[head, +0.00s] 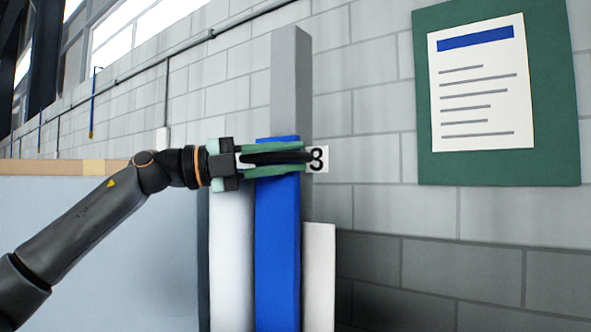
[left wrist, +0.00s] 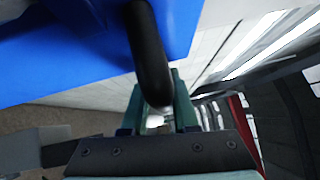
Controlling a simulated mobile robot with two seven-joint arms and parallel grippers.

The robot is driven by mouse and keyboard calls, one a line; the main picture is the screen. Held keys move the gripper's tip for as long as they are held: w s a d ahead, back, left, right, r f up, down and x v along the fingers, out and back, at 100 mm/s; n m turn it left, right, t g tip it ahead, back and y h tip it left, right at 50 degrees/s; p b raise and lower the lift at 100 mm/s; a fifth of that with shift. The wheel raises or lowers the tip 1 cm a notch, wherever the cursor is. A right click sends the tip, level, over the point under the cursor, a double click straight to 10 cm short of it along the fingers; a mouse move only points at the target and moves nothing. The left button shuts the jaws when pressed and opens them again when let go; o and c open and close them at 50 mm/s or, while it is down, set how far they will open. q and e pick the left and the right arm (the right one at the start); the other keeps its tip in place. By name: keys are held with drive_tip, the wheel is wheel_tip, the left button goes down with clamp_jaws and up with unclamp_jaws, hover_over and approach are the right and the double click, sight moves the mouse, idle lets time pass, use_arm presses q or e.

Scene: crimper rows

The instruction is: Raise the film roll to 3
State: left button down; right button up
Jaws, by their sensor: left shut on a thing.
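My left gripper (head: 305,162) reaches in from the left and is shut on a black bar handle (head: 275,157) at the front of a tall blue carriage (head: 277,255). In the left wrist view the black handle (left wrist: 148,50) runs down between the green fingers, with the blue carriage (left wrist: 60,50) beyond it. A grey post (head: 291,80) rises behind the carriage. A label with the number 3 (head: 318,158) is level with the handle, just right of the fingertips. A pale, rounded upright form (head: 231,260), perhaps the film roll, stands left of the carriage. My right gripper is out of view.
A white upright panel (head: 319,275) stands right of the carriage. A pale blue-grey partition (head: 110,270) with a wooden top edge is at the left. A green board (head: 500,170) with a printed sheet hangs on the block wall. The space before the wall at right looks clear.

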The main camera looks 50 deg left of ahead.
use_arm(q)
drive_tip(key=shift+s+a+r, duration=0.15)
drive_tip(key=shift+s+r, duration=0.05)
drive_tip(key=shift+r, duration=0.5)
drive_tip(key=c, duration=0.8)
unclamp_jaws()
drive_tip(key=shift+w, duration=0.1)
drive_tip(key=shift+f, duration=0.3)
drive_tip(key=shift+s+a+f+b, duration=0.1)
drive_tip(key=shift+s+f+b, duration=0.05)
drive_tip(key=shift+s+b, duration=0.15)
drive_tip(key=b+v, duration=0.4)
drive_tip(key=v, duration=0.7)
drive_tip(key=shift+s+a, duration=0.15)
drive_tip(key=shift+s, duration=0.15)
